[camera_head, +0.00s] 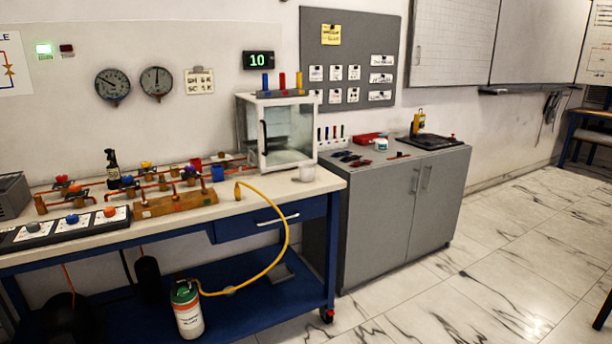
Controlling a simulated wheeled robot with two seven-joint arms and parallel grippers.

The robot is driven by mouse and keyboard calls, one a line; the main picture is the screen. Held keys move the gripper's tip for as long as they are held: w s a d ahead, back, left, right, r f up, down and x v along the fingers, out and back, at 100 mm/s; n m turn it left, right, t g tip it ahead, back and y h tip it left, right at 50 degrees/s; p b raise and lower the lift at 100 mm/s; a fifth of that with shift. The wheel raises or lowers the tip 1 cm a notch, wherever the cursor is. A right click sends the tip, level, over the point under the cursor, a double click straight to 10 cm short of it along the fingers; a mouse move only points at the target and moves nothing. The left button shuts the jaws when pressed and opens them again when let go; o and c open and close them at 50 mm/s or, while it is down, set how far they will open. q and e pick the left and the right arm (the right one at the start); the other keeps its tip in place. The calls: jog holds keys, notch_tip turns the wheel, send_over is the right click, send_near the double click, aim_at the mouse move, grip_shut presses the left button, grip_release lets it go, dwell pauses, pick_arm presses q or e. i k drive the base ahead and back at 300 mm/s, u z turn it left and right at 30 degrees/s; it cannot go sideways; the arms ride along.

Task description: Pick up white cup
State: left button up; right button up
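Red and blue cups (218,174) and a valve rig (165,205) lie to the left. A yellow hose (287,235) hangs over the bench front to a gas bottle (187,310). A grey cabinet (400,215) adjoins right; open floor (500,270) lies beyond.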

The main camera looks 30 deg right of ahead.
aim_at(306, 171)
jog(key=u, duration=0.35)
jog(key=i, duration=1.6)
jog(key=z, duration=0.4)
